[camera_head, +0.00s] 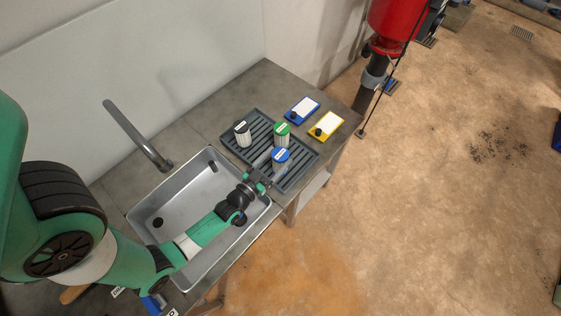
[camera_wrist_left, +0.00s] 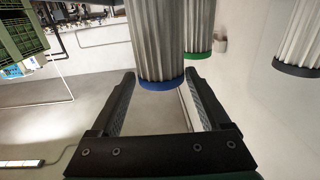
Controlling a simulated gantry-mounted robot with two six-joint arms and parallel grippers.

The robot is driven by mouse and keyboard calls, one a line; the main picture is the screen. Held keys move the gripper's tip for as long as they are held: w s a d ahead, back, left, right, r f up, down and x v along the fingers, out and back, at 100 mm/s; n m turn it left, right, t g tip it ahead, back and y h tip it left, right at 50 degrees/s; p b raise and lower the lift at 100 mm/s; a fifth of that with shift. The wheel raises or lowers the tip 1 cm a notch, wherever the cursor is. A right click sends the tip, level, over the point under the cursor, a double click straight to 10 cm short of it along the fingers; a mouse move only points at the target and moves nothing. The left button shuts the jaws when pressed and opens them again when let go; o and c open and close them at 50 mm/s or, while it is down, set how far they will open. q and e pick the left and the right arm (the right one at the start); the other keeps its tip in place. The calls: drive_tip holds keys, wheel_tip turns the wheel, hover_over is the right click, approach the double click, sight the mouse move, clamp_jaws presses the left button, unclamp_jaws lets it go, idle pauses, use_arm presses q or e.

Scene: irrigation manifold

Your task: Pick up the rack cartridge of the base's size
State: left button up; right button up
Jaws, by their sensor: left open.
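A dark slotted rack (camera_head: 236,152) on the counter holds three white pleated cartridges: one with a blue cap (camera_head: 281,156), one green-capped (camera_head: 282,131) and one black-capped (camera_head: 242,129). My left gripper (camera_head: 264,176) is open beside the blue-capped cartridge, at the rack's sink side. In the left wrist view, the blue-capped cartridge (camera_wrist_left: 160,50) stands across the opening between the fingertips (camera_wrist_left: 160,76), with no clear contact. The green-capped cartridge (camera_wrist_left: 198,28) and black-capped cartridge (camera_wrist_left: 303,40) stand farther off. I cannot make out the base for certain. My right gripper is out of view.
A steel sink (camera_head: 165,196) with a curved tap (camera_head: 135,133) lies under my left arm. A blue board (camera_head: 302,108) and a yellow board (camera_head: 327,125), each with a white panel and dark knob, lie beyond the rack. Small labelled items sit at the lower left.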

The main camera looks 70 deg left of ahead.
sight(286, 149)
use_arm(q)
drive_tip(key=shift+b+x, duration=0.45)
drive_tip(key=shift+x, duration=2.25)
drive_tip(key=shift+s+f, duration=0.1)
clamp_jaws()
